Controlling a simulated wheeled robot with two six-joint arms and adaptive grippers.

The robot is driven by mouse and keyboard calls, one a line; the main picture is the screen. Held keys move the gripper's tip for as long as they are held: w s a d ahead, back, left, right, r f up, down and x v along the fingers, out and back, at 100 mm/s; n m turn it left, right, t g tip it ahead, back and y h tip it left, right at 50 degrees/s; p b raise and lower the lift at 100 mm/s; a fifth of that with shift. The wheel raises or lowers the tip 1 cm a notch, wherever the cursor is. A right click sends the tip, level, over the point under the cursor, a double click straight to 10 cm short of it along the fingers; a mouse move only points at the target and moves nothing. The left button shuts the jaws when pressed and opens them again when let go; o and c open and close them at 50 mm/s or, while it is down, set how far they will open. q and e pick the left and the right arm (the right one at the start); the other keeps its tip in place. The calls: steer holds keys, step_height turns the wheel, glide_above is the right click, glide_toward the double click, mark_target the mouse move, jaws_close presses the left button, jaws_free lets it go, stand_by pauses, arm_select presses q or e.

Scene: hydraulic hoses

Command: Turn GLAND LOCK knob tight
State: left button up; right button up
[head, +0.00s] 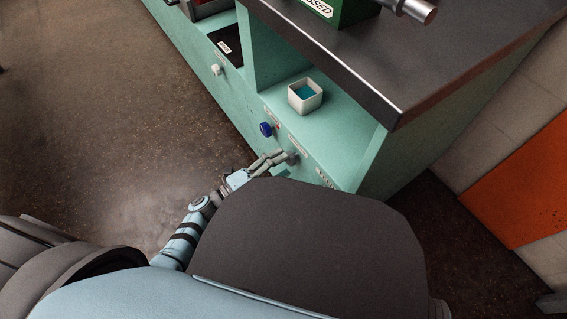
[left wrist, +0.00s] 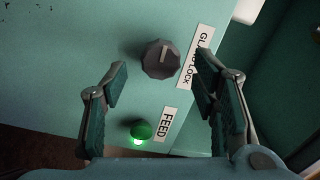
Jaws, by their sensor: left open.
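The GLAND LOCK knob (left wrist: 161,59) is a dark grey, ribbed round knob with a pale pointer line, on the teal panel in the left wrist view. Its white GLAND LOCK label (left wrist: 195,57) is beside it, partly covered by a finger. My left gripper (left wrist: 160,75) is open. Its fingers stand on either side of the knob in the picture, and I see no contact. In the head view my left gripper (head: 279,157) is close to the panel front and hides part of it. My right gripper is not in view.
A lit green FEED button (left wrist: 141,131) with a FEED label (left wrist: 163,131) sits below the knob. In the head view, a blue knob (head: 266,129) and a white knob (head: 216,69) are along the teal front. A white box (head: 312,103) stands on the shelf above.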

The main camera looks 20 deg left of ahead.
arm_select(q)
steer(key=v, duration=1)
steer(key=shift+s, duration=0.3)
steer(key=shift+a, duration=0.2)
